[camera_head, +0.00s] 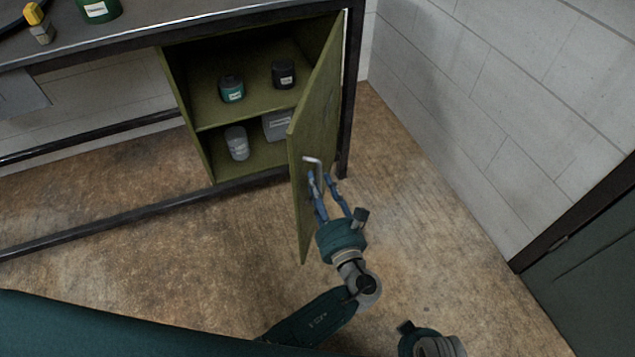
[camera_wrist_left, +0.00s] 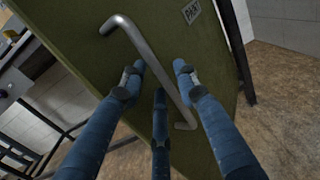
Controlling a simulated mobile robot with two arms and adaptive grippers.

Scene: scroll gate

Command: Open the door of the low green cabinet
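The low green cabinet (camera_head: 204,157) hangs under the workbench, and its door (camera_head: 318,120) stands wide open, swung out toward me. A bent grey metal handle (camera_head: 319,172) is on the door's outer face; it crosses the left wrist view (camera_wrist_left: 150,58) diagonally. My left gripper (camera_head: 322,177) is at the handle with its blue fingers spread. In the left wrist view, the handle runs between the fingertips (camera_wrist_left: 157,72), with a gap on each side, so no firm grip shows.
Two dark jars (camera_head: 232,89) stand on the cabinet's upper shelf; a grey can (camera_head: 237,143) and a grey box (camera_head: 277,126) are below. A dark bench leg (camera_head: 347,100) is behind the door. A white block wall (camera_head: 500,90) rises on the right. The brown floor (camera_head: 440,200) is clear.

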